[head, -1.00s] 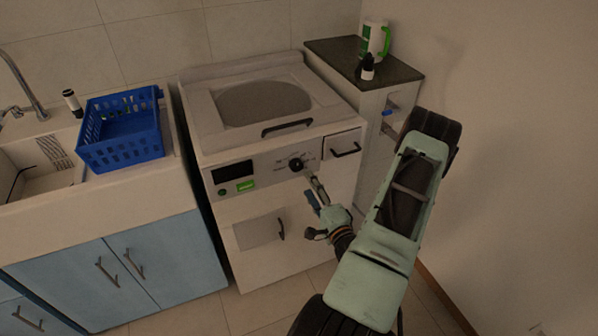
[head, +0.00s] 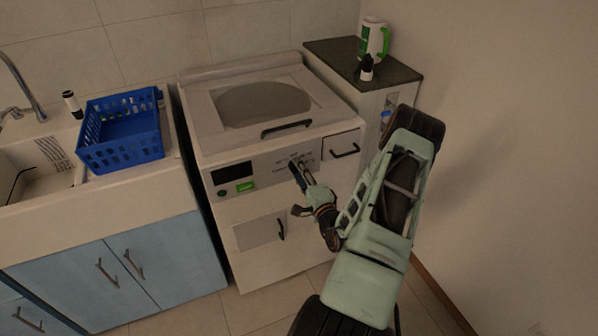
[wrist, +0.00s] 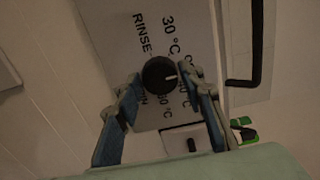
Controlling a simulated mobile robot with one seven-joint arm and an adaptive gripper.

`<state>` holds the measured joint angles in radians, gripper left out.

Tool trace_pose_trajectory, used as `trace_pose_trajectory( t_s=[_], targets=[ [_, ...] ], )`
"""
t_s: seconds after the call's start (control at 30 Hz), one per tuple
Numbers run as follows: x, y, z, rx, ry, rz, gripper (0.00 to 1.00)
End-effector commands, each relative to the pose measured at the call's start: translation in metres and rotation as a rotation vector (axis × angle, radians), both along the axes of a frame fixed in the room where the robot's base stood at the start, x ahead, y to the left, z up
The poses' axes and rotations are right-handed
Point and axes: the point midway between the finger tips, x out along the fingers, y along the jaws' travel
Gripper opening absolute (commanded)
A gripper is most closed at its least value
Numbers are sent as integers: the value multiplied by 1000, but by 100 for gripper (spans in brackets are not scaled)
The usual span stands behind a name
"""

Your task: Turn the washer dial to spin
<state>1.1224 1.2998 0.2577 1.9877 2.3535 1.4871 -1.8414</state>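The washer (head: 222,105) stands in the middle of the head view.
A black drawer handle (head: 345,151) is right of the dial, and a lid handle (head: 286,128) is above it. A lower door handle (head: 281,229) sits below. A blue basket (head: 122,155) stands on the left counter. A narrow cabinet (head: 350,95) adjoins on the right.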

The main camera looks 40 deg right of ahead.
Motion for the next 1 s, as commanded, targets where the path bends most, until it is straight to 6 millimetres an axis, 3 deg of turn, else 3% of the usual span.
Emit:
trace_pose_trajectory(
  t_s=[0.03,0.23,0.63,1.0],
  targets=[
    [0,0,0,0,0,0,28],
    [0,0,0,0,0,0,7],
    [0,0,0,81,-19,-1,7],
    [-1,0,-1,374,-89,-2,7]
  ],
)
